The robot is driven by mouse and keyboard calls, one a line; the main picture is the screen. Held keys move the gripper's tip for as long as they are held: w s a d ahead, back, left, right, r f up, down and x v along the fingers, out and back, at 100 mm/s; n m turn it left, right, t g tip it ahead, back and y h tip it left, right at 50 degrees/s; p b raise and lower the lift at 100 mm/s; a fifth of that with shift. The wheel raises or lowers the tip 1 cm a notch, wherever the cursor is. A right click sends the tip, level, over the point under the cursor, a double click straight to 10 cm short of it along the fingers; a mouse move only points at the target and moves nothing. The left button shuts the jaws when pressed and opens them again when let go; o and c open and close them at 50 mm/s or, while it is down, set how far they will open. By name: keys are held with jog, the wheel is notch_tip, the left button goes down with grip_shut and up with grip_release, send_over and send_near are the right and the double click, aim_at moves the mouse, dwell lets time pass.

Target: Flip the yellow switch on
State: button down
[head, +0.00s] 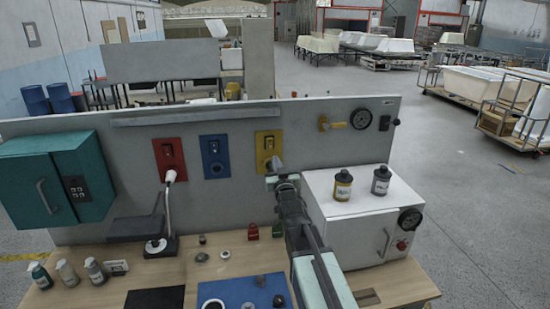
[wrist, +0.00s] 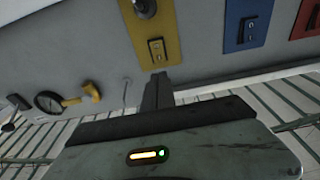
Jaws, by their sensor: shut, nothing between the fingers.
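The yellow switch (head: 268,142) is on a yellow plate (head: 259,150) on the grey upright panel. A round fitting sits below it on the same plate. In the wrist view, which looks upside down, the yellow switch (wrist: 157,48) is a small dark rocker on the yellow plate (wrist: 172,25). I cannot tell its position for sure. My gripper (head: 275,168) is in front of the plate's lower part in the head view. In the wrist view my gripper (wrist: 159,78) is shut and empty, its tips pointing at the plate's edge by the switch. Contact is not visible.
A blue switch plate (head: 215,157) and a red one (head: 170,160) are left of the yellow plate. A white cabinet (head: 335,225) with two bottles stands right of my arm. A gauge (head: 361,119) with a yellow handle is on the panel's right. A lamp (head: 160,230) stands on the bench.

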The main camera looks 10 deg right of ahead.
aim_at(270, 141)
jog(key=w, duration=0.3)
jog(key=w+r+p, duration=0.1)
jog(key=w, duration=0.7)
jog(key=shift+w+r, duration=0.25)
jog(key=shift+r, duration=0.05)
